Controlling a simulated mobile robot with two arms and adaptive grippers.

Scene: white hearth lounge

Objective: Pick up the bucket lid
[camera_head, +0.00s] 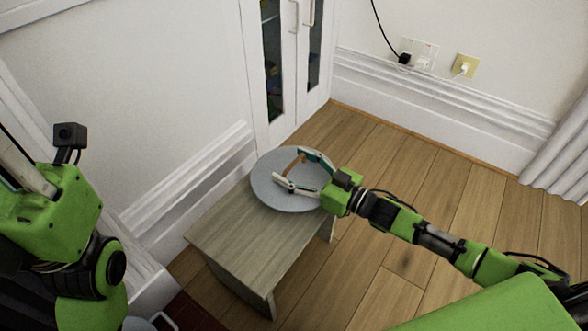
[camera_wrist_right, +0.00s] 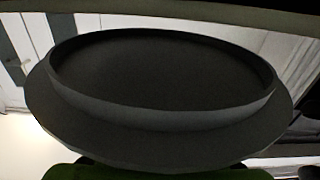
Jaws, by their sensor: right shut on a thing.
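The bucket lid is a round grey disc (camera_head: 265,189) over the far end of a small wooden table in the head view. An orange-brown handle (camera_head: 294,162) shows on its top. My right gripper (camera_head: 288,168) reaches in from the right over the lid, shut on it, with its pale fingers around the handle. The right wrist view shows the dark underside of the lid (camera_wrist_right: 160,75) with a raised ring, so it appears held above the tabletop. My left gripper (camera_head: 20,165) is only partly in view at the left edge; its fingertips are cut off.
The small wooden table (camera_head: 236,235) has a bare near end. A white cabinet (camera_head: 290,65) and white walls stand behind. Wooden floor (camera_head: 385,160) is free to the right. A pale object with a white handle (camera_head: 163,321) is cut off at the bottom edge near a dark red rug.

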